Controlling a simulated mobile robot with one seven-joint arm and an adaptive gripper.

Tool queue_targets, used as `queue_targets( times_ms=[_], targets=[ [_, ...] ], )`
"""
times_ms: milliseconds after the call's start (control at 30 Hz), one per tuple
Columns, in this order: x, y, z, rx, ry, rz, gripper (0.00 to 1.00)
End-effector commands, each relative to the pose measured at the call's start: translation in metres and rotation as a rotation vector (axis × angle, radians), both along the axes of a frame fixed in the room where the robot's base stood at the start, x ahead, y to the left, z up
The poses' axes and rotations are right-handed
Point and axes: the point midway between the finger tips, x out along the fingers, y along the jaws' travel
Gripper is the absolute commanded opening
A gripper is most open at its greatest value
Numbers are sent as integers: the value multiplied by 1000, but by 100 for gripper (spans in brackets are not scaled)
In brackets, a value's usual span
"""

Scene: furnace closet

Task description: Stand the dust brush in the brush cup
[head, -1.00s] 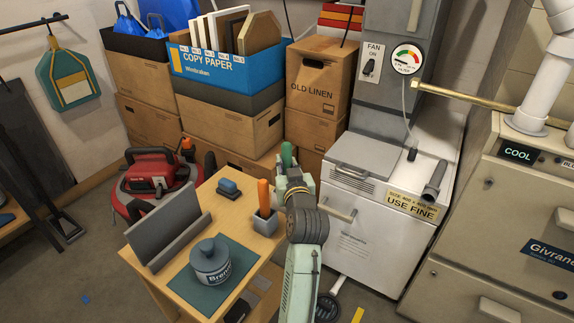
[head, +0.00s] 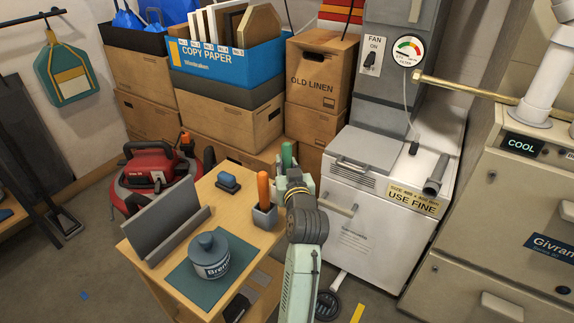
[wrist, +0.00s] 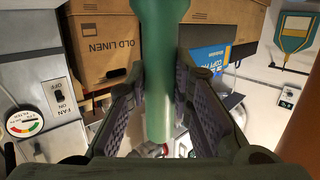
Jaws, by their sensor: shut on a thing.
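My gripper (head: 291,176) is shut on a green handle, which I take for the dust brush (head: 287,153). In the wrist view the handle (wrist: 158,60) runs upright between the two jaws; its bristles are not clear to see. The grey square cup (head: 265,217) stands at the right edge of the wooden table, just left of my gripper. An orange handle (head: 263,188) stands in that cup. My gripper and the green handle are beside the cup, apart from the orange handle. The wrist view shows an orange shape at its right edge.
The wooden table (head: 232,207) also bears a small blue block-like thing (head: 228,183), a grey upright holder (head: 165,222) and a lidded blue-grey jar (head: 210,258) on a teal mat (head: 184,275). A white cabinet (head: 361,205) stands close on the right; cardboard boxes (head: 231,124) stand behind.

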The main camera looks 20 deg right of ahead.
Motion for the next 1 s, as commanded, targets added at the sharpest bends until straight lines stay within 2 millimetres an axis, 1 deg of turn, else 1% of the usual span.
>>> queue_targets(
  times_ms=[800, 833, 1000],
  targets=[
    [0, 0, -21, 0, 0, 0, 0],
    [0, 0, -20, 0, 0, 0, 22],
    [0, 0, -20, 0, 0, 0, 34]
  ],
)
